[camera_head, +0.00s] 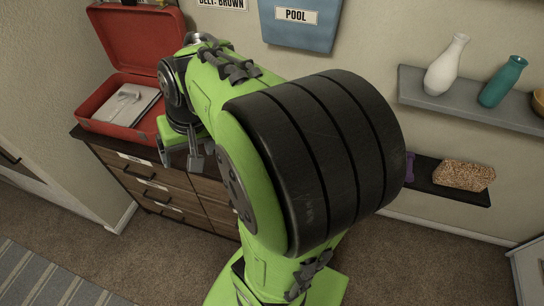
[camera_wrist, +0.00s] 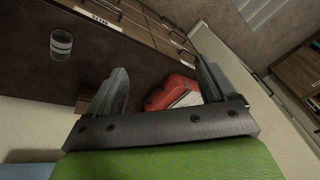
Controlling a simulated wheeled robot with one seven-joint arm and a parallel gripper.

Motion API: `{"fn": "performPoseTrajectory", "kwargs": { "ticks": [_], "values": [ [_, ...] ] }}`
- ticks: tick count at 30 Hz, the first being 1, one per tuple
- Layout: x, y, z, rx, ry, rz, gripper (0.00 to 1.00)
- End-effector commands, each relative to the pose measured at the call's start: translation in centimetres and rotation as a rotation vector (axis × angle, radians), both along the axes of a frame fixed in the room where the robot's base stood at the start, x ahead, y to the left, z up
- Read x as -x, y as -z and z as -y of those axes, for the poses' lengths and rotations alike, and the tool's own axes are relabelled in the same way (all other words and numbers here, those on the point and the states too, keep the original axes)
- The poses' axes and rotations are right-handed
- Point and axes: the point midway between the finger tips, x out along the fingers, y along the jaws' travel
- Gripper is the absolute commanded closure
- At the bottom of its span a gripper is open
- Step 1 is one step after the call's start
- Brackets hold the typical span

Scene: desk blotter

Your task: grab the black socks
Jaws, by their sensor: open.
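I cannot make out any black socks in either view. My gripper (camera_head: 180,153) hangs pointing down over the right part of the dresser top, right of the open red suitcase. In the wrist view its two fingers (camera_wrist: 160,78) are spread apart with nothing between them. The wooden dresser (camera_head: 150,186) has several labelled drawers, shut as far as I can see. My own arm hides the right part of the dresser.
The red suitcase (camera_head: 92,103) holds folded pale items (camera_head: 128,103). A clear glass (camera_wrist: 61,45) stands on the dark surface in the wrist view. A grey wall shelf (camera_head: 480,110) holds vases. A blue bin (camera_head: 297,30) labelled POOL hangs on the wall.

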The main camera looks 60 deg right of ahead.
Motion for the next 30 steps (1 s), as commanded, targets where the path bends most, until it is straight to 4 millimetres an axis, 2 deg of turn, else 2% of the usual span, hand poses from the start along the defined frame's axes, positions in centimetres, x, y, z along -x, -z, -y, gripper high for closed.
{"fn": "performPoseTrajectory", "kwargs": {
  "ticks": [5,8,9,12,15,18,20,30],
  "values": [
    [-0.7,1.8,6.4,-0.048,0.203,-0.067,0.16],
    [0.1,3.9,11.6,-0.073,0.359,-0.120,0.16],
    [0.9,5.0,14.0,-0.083,0.432,-0.147,0.16],
    [4.0,8.2,19.6,-0.100,0.606,-0.218,0.16],
    [6.9,10.7,23.0,-0.108,0.714,-0.270,0.16],
    [8.3,12.0,24.3,-0.111,0.761,-0.294,0.16],
    [8.6,12.7,24.5,-0.112,0.768,-0.298,0.16],
    [8.5,20.9,24.3,-0.114,0.764,-0.301,0.16]
  ]
}}
